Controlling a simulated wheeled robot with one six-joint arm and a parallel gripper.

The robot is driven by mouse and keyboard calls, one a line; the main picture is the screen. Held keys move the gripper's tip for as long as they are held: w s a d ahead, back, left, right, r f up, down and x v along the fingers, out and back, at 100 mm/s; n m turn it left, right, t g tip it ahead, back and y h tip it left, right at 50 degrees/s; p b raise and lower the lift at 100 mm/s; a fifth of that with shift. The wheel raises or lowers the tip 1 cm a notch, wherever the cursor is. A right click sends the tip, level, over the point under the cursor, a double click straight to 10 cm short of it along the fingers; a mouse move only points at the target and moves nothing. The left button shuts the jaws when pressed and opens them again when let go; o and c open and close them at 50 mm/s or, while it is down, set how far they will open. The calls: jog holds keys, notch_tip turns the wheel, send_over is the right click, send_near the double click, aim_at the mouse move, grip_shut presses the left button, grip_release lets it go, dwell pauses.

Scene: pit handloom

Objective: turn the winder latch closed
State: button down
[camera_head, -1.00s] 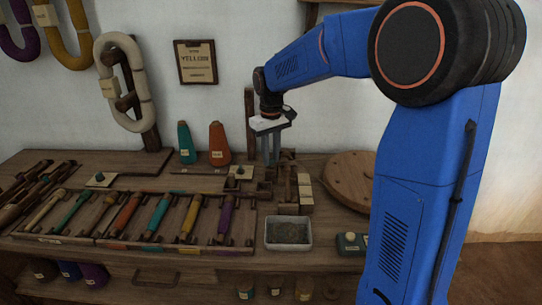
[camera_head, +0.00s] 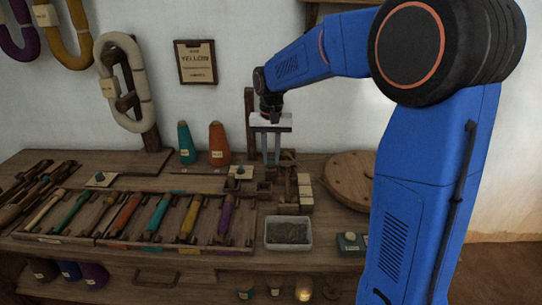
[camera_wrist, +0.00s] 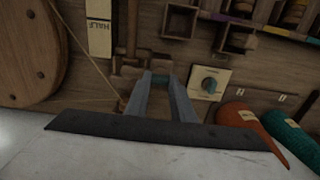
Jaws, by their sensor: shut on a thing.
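The wooden winder (camera_head: 290,184) stands on the bench, right of centre in the head view, with pale blocks along its right side. My gripper (camera_head: 271,163) points down at its back left part. In the wrist view my gripper (camera_wrist: 160,78) has both grey fingers shut on a small dark, teal-tinted piece, which appears to be the winder latch (camera_wrist: 160,79). It sits beside a wooden crossbar of the winder (camera_wrist: 133,42). The fingers hide most of the latch, so I cannot tell its angle.
A dial on a pale plate (camera_wrist: 208,84) is close beside the fingers. Orange (camera_head: 218,144) and teal (camera_head: 186,143) cones stand at the back. A round wooden disc (camera_head: 350,178) lies right of the winder. A white-rimmed tray (camera_head: 289,246) sits in front.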

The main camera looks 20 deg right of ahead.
dwell(0.4)
jog(key=c, duration=1.5)
grip_release()
notch_tip(320, 180, up, 18)
jog(key=shift+f, duration=0.25)
jog(key=shift+s, duration=0.1)
jog(key=s+d+f+n+t, duration=0.1)
jog(key=s+d+f, duration=0.1)
jog(key=s, duration=0.7)
jog(key=s+d+f+n+t, duration=0.1)
jog(key=s+d+f, duration=0.15)
jog(key=s, duration=0.75)
jog(key=s+f+t, duration=0.1)
jog(key=s+f, duration=0.2)
jog(key=s, duration=0.2)
jog(key=s+d+f+n+t, duration=0.1)
jog(key=s+f, duration=0.3)
jog(key=s, duration=0.1)
jog(key=s+d+f, duration=0.1)
jog(key=s+f, duration=0.3)
jog(key=s, duration=0.1)
jog(key=shift+d+f+n+t, duration=0.2)
jog(key=shift+f+n+t, duration=0.1)
jog(key=shift+t, duration=0.1)
